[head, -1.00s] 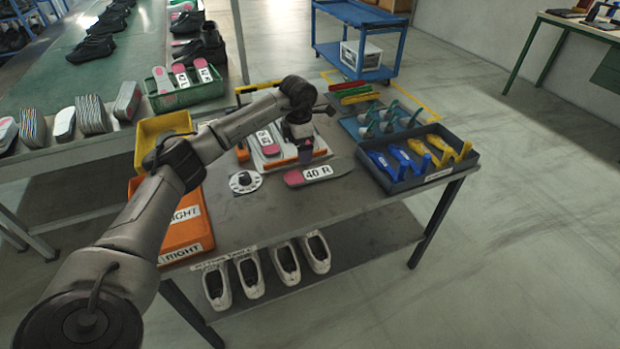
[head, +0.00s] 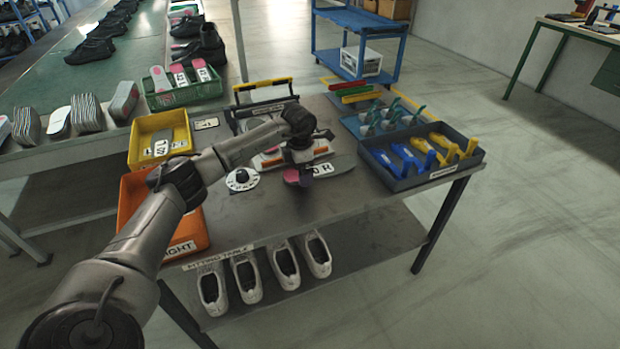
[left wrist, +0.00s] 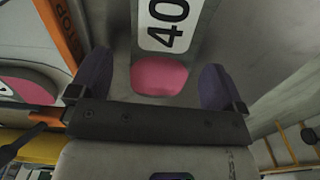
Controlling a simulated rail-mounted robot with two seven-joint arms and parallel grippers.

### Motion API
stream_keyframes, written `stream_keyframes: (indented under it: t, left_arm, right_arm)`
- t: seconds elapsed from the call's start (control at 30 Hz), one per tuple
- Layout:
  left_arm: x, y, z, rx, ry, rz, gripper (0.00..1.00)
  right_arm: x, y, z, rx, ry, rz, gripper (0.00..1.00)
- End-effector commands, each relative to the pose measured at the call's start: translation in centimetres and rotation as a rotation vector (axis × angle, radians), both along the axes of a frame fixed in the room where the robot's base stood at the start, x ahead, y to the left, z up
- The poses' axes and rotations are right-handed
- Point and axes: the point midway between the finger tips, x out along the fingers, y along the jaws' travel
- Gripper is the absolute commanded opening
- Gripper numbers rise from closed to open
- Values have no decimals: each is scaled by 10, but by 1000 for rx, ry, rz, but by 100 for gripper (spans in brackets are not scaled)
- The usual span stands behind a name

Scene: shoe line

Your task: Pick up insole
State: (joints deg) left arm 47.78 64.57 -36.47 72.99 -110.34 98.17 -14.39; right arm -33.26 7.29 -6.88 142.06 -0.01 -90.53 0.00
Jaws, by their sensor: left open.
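The grey insole with a pink heel and a white "40 R" label (head: 342,165) lies flat on the fitting table (head: 350,205). My left gripper (head: 302,182) is right over its heel end and covers part of it in the head view. In the left wrist view the insole's pink heel (left wrist: 158,76) lies between the two dark fingers of the gripper (left wrist: 155,82). The fingers are open, with a gap on each side of the insole. Whether they touch the table is unclear. My right gripper is not in view.
A white and orange fixture (head: 268,160) with another insole stands behind the gripper. A round white dial (head: 242,179) is to its left. A dark tray (head: 466,169) of blue and yellow pieces is to the right. Yellow (head: 140,160) and orange (head: 128,202) bins stand at the left.

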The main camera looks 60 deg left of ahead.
Motion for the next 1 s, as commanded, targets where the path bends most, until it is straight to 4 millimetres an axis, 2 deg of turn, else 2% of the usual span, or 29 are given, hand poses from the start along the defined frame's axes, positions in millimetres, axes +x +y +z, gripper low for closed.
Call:
stream_keyframes:
  t: [0.07,0.27,0.83,1.0]
  left_arm:
    - [0,0,-7,0,-1,0,96]
    - [0,0,-6,1,-2,0,96]
    - [0,0,-6,1,-2,1,43]
    - [0,0,-6,1,-2,1,42]
  right_arm:
    - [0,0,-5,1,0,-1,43]
    - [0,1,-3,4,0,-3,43]
    - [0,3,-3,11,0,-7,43]
    - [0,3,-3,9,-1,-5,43]
